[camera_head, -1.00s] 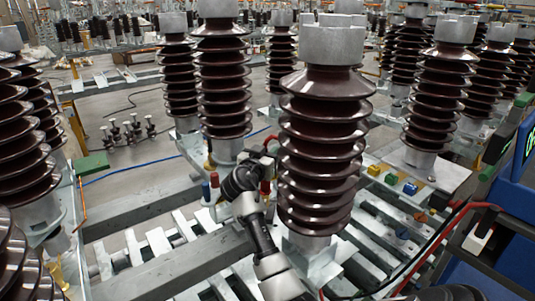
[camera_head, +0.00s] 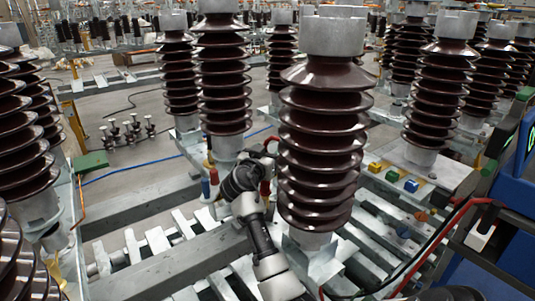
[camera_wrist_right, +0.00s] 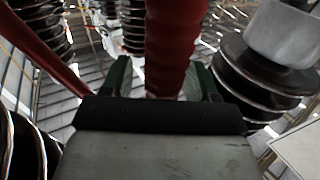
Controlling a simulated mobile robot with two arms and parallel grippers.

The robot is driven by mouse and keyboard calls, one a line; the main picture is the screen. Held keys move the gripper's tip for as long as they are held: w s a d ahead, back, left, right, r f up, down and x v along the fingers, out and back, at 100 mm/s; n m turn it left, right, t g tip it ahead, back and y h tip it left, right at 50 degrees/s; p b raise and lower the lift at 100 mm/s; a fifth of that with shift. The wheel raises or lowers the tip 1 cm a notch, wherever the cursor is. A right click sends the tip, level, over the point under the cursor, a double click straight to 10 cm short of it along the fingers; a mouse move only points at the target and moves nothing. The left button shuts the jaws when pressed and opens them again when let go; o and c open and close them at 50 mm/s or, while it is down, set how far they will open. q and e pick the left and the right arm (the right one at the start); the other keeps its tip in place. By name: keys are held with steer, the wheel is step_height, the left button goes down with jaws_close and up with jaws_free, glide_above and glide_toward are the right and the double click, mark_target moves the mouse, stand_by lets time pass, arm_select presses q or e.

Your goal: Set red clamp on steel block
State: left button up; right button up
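My right arm comes up from the bottom middle of the head view, and its gripper (camera_head: 268,150) is partly hidden behind the large front insulator (camera_head: 320,150). In the right wrist view two dark green fingers (camera_wrist_right: 165,80) stand on either side of a thick red piece, which looks like the red clamp (camera_wrist_right: 172,45). The gripper appears shut on it. Some red (camera_head: 265,188) also shows beside the insulator in the head view. I cannot make out for sure which part is the steel block. My left gripper is not in view.
Brown ribbed insulators with grey caps stand close around the arm, on metal bases over slatted steel rails (camera_head: 150,240). Small yellow and blue blocks (camera_head: 410,186) lie on a plate at right. Red and black cables (camera_head: 440,245) run at lower right. A green block (camera_head: 90,162) is at left.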

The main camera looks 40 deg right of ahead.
steer(key=shift+a+f, duration=0.25)
steer(key=b+v, duration=0.1)
steer(key=v, duration=0.9)
steer(key=shift+a+b, duration=0.2)
steer(key=shift+b, duration=0.1)
steer(key=shift+r, duration=0.15)
